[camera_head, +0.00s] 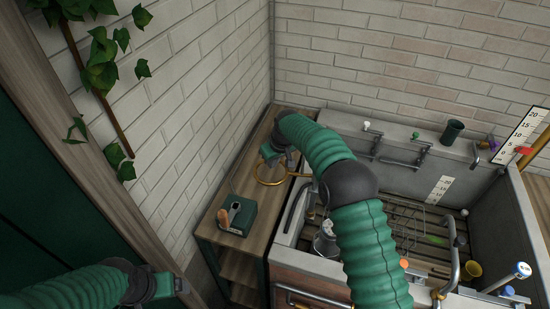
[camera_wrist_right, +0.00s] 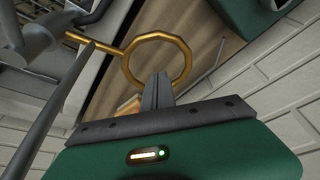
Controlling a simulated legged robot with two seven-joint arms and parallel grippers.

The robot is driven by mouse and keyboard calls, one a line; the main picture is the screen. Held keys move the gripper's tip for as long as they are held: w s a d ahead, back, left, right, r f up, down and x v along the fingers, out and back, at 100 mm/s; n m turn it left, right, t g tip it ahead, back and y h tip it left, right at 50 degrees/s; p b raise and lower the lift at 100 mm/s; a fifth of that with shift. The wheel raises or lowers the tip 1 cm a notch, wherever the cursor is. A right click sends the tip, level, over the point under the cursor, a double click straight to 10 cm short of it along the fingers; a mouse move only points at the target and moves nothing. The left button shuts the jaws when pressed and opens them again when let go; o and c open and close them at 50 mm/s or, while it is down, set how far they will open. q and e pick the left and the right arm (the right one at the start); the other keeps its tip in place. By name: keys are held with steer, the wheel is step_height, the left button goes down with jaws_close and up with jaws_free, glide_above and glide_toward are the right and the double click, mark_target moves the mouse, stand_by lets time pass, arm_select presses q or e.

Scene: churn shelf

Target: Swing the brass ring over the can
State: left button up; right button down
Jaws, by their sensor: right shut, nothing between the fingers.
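The brass ring (camera_head: 271,184) shows over the wooden shelf at the left of the sink in the head view, on a short brass rod that runs right toward the sink. In the wrist view the ring (camera_wrist_right: 187,62) lies just beyond my right fingertips, its rod joined to a grey metal post at left. My right gripper (camera_head: 270,154) is shut and empty, close beside the ring; touching cannot be told. A silver metal can (camera_head: 325,241) stands in the sink's left part, partly hidden by my right arm. My left gripper (camera_head: 180,285) is low at the left, away from both.
A green box (camera_head: 238,216) with a wooden handle sits on the wooden shelf (camera_head: 218,247) near the ring. A brick wall bounds the shelf.

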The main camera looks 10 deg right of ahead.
steer(key=f, duration=0.1)
steer(key=s+f+p, duration=0.1)
steer(key=f, duration=0.1)
steer(key=s+f+p, duration=0.1)
steer(key=shift+s+d+f, duration=0.2)
steer(key=shift+d+f, duration=0.05)
steer(key=shift+d, duration=0.15)
